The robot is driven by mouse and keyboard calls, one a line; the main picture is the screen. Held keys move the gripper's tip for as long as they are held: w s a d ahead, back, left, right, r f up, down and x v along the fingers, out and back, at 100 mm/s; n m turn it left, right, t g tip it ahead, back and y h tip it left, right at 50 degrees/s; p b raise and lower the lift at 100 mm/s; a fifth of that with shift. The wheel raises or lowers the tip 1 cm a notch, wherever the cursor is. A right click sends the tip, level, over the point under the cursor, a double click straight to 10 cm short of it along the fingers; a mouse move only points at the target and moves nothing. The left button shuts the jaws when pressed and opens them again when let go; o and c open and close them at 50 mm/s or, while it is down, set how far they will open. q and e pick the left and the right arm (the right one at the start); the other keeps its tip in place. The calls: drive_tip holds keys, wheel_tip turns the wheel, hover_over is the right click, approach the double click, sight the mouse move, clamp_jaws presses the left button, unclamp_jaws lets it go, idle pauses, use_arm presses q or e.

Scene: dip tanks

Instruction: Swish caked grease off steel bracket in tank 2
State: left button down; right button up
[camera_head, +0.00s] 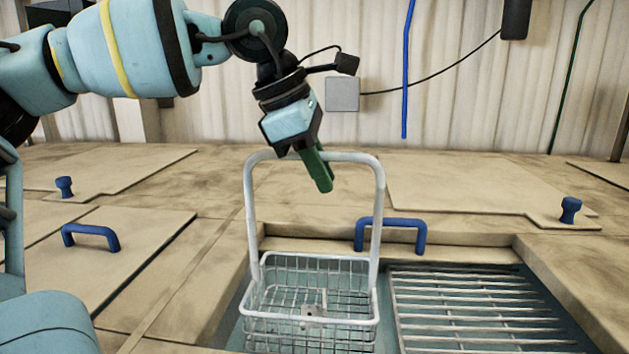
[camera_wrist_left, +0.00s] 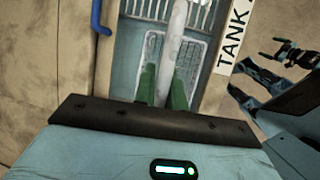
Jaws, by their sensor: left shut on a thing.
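My left gripper (camera_head: 317,172) is shut on the top bar of the tall white handle of a wire basket (camera_head: 348,322). In the left wrist view the handle (camera_wrist_left: 172,45) passes between its two green fingers (camera_wrist_left: 163,88). The basket is upright in the open tank, its rim near the level of the surrounding deck. A small grey piece with a hole (camera_head: 312,313), which looks like the steel bracket, lies in the basket. Any grease on it is too small to tell. What looks like my right gripper (camera_wrist_left: 290,53) shows dark and small in the left wrist view.
A slatted metal rack (camera_head: 480,310) lies right of the basket. A blue handle (camera_head: 392,222) stands behind the opening. Closed lids with blue handles (camera_head: 90,236) lie left. A "TANK" label (camera_wrist_left: 232,38) shows in the wrist view; its number is cut off.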

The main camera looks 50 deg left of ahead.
use_arm(q)
wheel_tip(320, 180, up, 7)
drive_tip(key=shift+f+p, duration=0.1)
drive_tip(key=shift+p, duration=1)
use_arm(e)
drive_tip(key=r, duration=0.1)
drive_tip(key=w+r, duration=0.1)
drive_tip(key=shift+w+d+r, duration=0.1)
drive_tip(key=shift+d+r, duration=0.1)
drive_tip(key=shift+r, duration=0.15)
drive_tip(key=shift+w+r+t, duration=0.15)
drive_tip(key=shift+w+t, duration=0.1)
drive_tip(key=shift+t, duration=0.05)
